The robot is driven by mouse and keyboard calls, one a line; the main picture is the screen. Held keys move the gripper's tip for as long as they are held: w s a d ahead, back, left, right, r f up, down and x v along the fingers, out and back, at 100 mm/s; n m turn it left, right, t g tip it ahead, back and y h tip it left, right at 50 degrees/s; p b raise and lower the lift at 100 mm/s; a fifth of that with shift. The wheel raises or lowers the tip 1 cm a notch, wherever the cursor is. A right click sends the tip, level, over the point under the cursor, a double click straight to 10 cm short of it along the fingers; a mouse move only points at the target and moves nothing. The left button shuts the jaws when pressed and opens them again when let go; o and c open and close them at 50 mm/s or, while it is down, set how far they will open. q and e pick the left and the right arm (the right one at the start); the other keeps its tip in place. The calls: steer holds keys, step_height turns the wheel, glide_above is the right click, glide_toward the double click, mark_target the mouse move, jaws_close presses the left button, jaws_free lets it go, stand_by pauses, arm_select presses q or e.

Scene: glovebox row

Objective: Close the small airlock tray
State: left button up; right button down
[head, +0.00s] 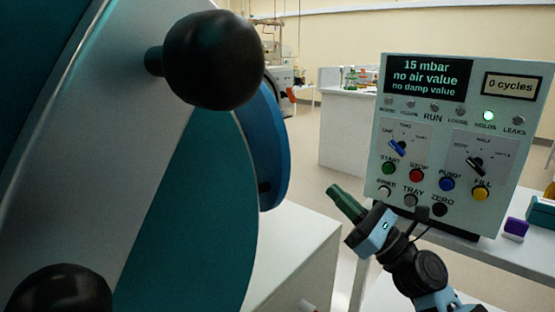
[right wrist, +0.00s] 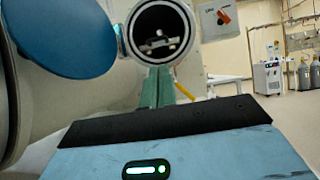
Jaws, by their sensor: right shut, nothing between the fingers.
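In the right wrist view, the round mouth of a small airlock (right wrist: 178,64) faces me, with a dark bore. A pale metal piece (right wrist: 158,44), apparently the tray, shows inside the bore; how far out it sits I cannot tell. A blue round door (right wrist: 60,35) stands swung open left of the mouth; a blue disc, likely the same door, shows in the head view (head: 272,145). My right gripper (head: 345,203) has green fingers, shut and empty, left of the control panel's lower edge. Its fingers (right wrist: 157,88) appear below the mouth in the wrist view. My left gripper is out of view.
The control panel (head: 455,110) reads "15 mbar, no air value, no damp value", with the HOLDS lamp lit. Its TRAY button (head: 411,200) is grey. A large teal door with black knobs (head: 215,60) blocks the left side. A purple item (head: 516,228) lies right.

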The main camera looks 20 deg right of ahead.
steer(key=shift+r, duration=0.2)
steer(key=p+x, duration=0.2)
steer(key=x, duration=1.1)
steer(key=shift+w+a+r, duration=0.15)
steer(key=shift+w+a, duration=0.1)
steer(key=shift+w, duration=0.05)
